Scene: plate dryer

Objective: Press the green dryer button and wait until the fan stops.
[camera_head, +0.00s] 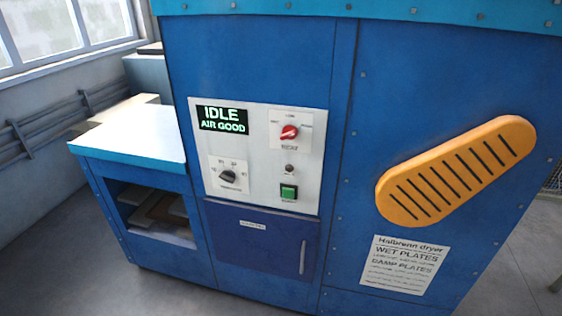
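The blue dryer cabinet (410,80) fills the middle and right of the head view. Its white control panel (252,120) carries a dark display (222,119) reading "IDLE" and "AIR GOOD" in green. The green button (288,192) sits low on the panel's right side. A red rotary knob (289,132) is above it, with a small dark round part (289,168) between them. A black dial (227,176) is at the panel's lower left. The fan itself cannot be made out. Neither of my grippers is in view.
A white-topped blue side unit (130,135) with an open shelf stands left of the cabinet. An orange slotted vent (455,170) is on the cabinet's right, above a notice (403,264). A darker door (262,240) with a handle is below the panel.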

